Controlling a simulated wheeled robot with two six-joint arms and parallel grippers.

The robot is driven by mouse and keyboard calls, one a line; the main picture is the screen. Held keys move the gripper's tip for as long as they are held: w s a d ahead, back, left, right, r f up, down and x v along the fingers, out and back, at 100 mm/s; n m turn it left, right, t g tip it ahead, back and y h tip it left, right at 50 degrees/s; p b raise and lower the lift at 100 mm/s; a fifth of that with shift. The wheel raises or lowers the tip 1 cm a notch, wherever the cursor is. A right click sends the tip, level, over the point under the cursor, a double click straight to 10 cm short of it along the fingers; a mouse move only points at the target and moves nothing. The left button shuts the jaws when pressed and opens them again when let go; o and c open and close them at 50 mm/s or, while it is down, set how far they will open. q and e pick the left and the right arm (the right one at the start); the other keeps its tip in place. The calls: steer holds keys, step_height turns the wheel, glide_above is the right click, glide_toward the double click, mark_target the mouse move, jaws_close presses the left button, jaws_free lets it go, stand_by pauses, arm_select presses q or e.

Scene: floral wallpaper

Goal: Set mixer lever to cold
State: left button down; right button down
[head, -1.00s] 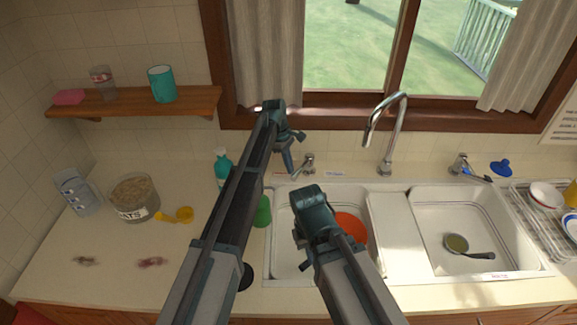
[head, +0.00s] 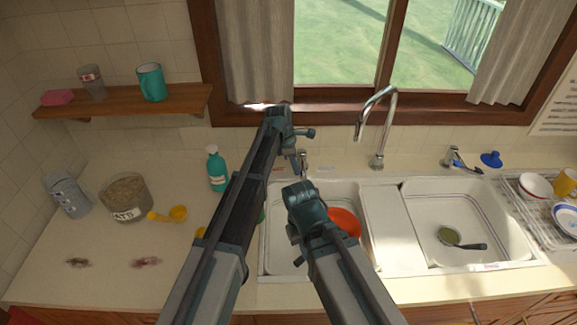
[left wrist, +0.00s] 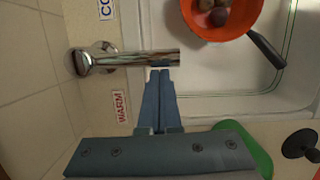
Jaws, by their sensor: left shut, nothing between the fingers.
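The chrome mixer lever (left wrist: 125,60) sticks straight out from its round base towards the sink in the left wrist view. It lies between a partly cut-off label reading "CO" (left wrist: 105,8) and the "WARM" label (left wrist: 119,106). In the head view the lever (head: 303,158) stands behind the sink's left basin. My left gripper (left wrist: 161,72) is shut and empty, its tips at the lever's outer end on the WARM side, touching or nearly so. It also shows in the head view (head: 294,164). My right arm reaches over the left basin; its fingers are not visible.
An orange pan (left wrist: 225,18) lies in the left basin (head: 273,225). A tall spout (head: 378,135) rises right of the lever. A second chrome fitting (head: 451,158) stands further right. A teal bottle (head: 216,170) stands left, beside my left arm.

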mark_target(304, 171)
arm_select(q)
steer(key=n, duration=0.1)
steer(key=d, duration=0.1)
steer(key=d+n, duration=0.1)
steer(key=shift+s+d+n+t, duration=0.25)
steer(key=shift+n+t, duration=0.05)
steer(key=shift+t, duration=0.1)
steer(key=shift+w+d, duration=0.1)
steer(key=shift+d, duration=0.2)
steer(key=shift+w+d, duration=0.15)
steer(key=shift+d, duration=1.05)
